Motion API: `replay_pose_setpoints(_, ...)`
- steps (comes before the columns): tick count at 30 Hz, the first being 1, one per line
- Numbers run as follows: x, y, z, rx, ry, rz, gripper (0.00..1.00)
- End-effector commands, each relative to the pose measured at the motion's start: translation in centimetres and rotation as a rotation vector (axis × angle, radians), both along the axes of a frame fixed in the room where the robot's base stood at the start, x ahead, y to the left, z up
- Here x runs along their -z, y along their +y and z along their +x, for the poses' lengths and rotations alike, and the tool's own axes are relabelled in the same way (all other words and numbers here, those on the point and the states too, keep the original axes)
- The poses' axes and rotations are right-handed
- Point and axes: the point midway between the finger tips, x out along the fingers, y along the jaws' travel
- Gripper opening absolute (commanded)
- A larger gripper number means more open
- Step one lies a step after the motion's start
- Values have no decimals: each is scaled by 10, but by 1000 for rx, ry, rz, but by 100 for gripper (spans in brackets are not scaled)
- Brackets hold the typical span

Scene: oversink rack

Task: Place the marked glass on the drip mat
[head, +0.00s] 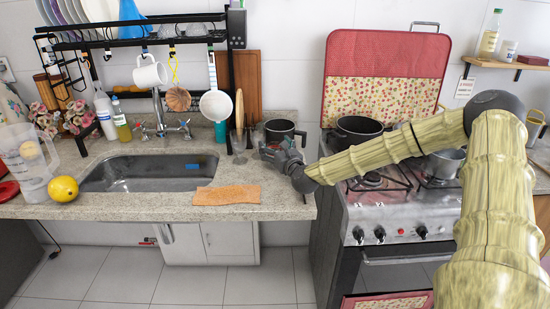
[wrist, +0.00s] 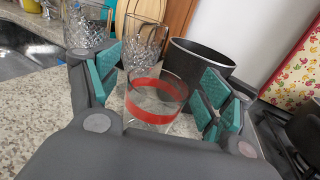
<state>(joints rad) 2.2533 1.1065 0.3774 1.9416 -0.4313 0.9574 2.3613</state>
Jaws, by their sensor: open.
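The marked glass (wrist: 156,100) is a clear tumbler with a red band, upright on the counter in the wrist view. My gripper (wrist: 160,86) is open, its teal-padded fingers on either side of the glass. I cannot tell whether either pad touches it. In the head view my gripper (head: 277,152) is low over the counter right of the sink, and I cannot make out the marked glass there. The drip mat, an orange-brown rectangle (head: 227,194), lies flat and bare at the counter's front edge, left of and nearer than my gripper.
Patterned clear glasses (wrist: 146,42) and a dark pot (wrist: 202,60) stand close behind the marked glass. The sink (head: 150,174) is left of the mat, with a yellow fruit (head: 63,189) beyond it. The stove (head: 390,200) is to the right. A rack (head: 150,42) stands over the sink.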

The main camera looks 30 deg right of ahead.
Motion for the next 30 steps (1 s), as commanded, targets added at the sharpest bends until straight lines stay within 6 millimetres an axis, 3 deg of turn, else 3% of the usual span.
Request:
replay_pose_setpoints(2,0,0,0,0,0,0,78)
replay_pose_setpoints(9,0,0,0,0,0,0,34)
replay_pose_setpoints(12,-1,0,0,0,-1,0,21)
replay_pose_setpoints(22,-4,0,0,1,-2,0,20)
replay_pose_setpoints(30,-26,-1,0,2,-4,1,20)
